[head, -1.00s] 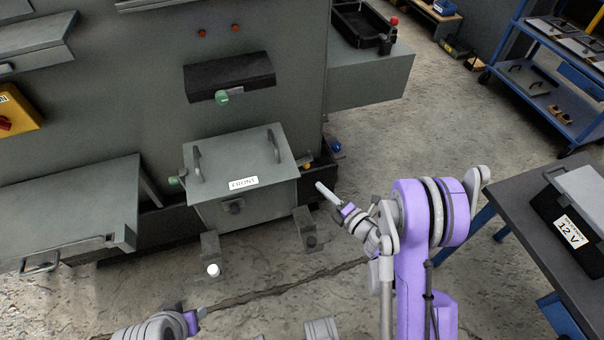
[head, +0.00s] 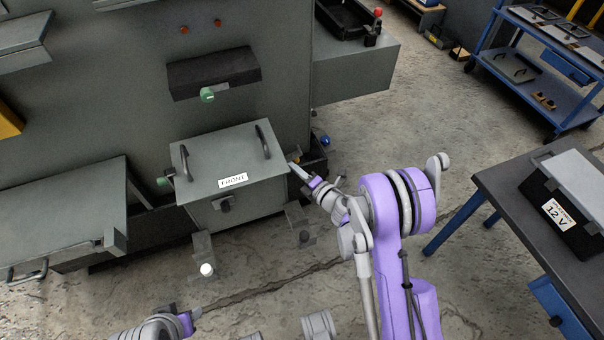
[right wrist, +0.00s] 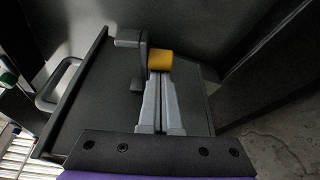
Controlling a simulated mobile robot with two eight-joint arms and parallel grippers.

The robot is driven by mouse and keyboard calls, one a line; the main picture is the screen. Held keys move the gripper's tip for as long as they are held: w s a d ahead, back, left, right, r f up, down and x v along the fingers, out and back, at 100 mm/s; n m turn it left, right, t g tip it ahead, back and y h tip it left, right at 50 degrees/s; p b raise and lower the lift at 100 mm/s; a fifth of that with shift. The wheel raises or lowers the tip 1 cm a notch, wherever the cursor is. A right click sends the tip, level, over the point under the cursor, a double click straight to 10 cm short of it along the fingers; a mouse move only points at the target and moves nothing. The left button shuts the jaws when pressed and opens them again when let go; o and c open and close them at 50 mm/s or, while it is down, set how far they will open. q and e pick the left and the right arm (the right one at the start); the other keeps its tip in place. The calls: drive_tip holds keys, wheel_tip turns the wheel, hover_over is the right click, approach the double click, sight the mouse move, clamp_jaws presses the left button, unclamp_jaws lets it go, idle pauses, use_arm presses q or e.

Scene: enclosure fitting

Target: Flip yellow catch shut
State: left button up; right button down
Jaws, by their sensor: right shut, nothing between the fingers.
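The yellow catch (right wrist: 161,60) is on the side of the grey box (head: 237,206) labelled FRONT. In the right wrist view it sits just beyond my fingertips, beside a dark grey bracket (right wrist: 130,50). In the head view only a small yellow patch (head: 296,157) shows at the box's right side. My right gripper (head: 291,165) is shut and empty. Its fingertips (right wrist: 159,76) are at or very near the catch; I cannot tell whether they touch. My left gripper (head: 198,311) is low in the head view, away from the box; its jaws are too small to read.
The box lid has two dark handles (head: 262,141). A green knob (head: 163,182) is left of the box and a blue knob (head: 325,140) behind right. Floor stands (head: 299,225) are in front. A bench with a 12 V battery (head: 565,215) is at right. Open floor lies between.

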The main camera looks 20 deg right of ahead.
drive_tip(key=shift+w+a, duration=0.15)
drive_tip(key=shift+w, duration=0.2)
